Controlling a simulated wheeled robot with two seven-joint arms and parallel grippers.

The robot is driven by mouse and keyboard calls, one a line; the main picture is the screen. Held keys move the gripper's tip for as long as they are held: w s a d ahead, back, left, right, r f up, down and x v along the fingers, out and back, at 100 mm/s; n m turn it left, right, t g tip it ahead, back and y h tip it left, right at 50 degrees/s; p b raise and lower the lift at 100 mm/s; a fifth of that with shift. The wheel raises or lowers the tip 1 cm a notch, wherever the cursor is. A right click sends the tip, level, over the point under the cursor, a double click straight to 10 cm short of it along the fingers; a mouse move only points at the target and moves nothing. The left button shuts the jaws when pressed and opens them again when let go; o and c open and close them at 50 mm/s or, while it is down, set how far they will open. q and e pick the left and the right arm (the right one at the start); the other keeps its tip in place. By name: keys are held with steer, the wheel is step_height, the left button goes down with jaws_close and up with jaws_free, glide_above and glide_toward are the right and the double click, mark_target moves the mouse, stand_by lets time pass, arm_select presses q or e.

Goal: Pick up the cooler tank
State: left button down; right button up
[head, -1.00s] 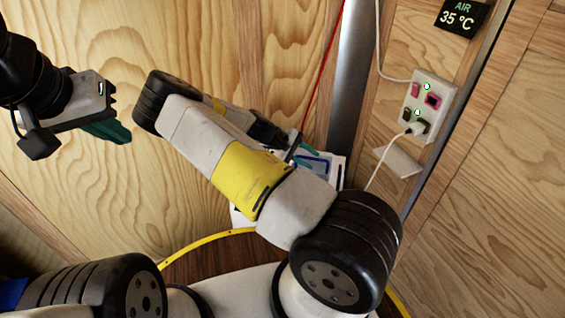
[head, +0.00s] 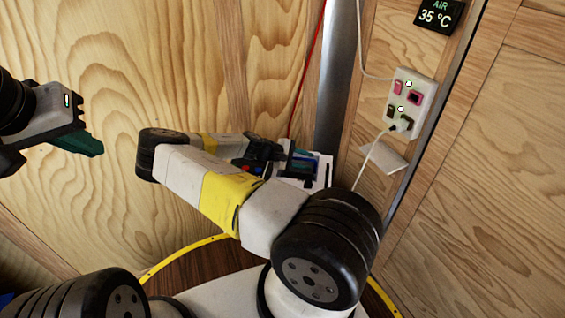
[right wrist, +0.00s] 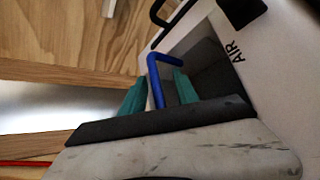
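A white unit marked AIR (right wrist: 205,25) has a dark recess, and a bent blue handle (right wrist: 155,88) shows in it. The handle appears to belong to the cooler tank, whose body I cannot make out. My right gripper (right wrist: 158,90) is open, with one teal finger on each side of the handle. A gap shows to the right finger; contact on the left is unclear. In the head view the white unit (head: 324,170) is partly hidden by my right gripper (head: 291,166). My left gripper (head: 80,143) is raised at the left, away from the unit; its finger gap is not visible.
A socket panel (head: 406,98) with a plugged white cable (head: 371,160) is on the wall at right, above a small pale ledge (head: 383,160). A metal post (head: 338,85) and a red cable (head: 307,85) run behind the unit. A yellow curved edge (head: 185,255) borders the dark floor.

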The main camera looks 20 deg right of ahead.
jaws_close()
stand_by(1.4)
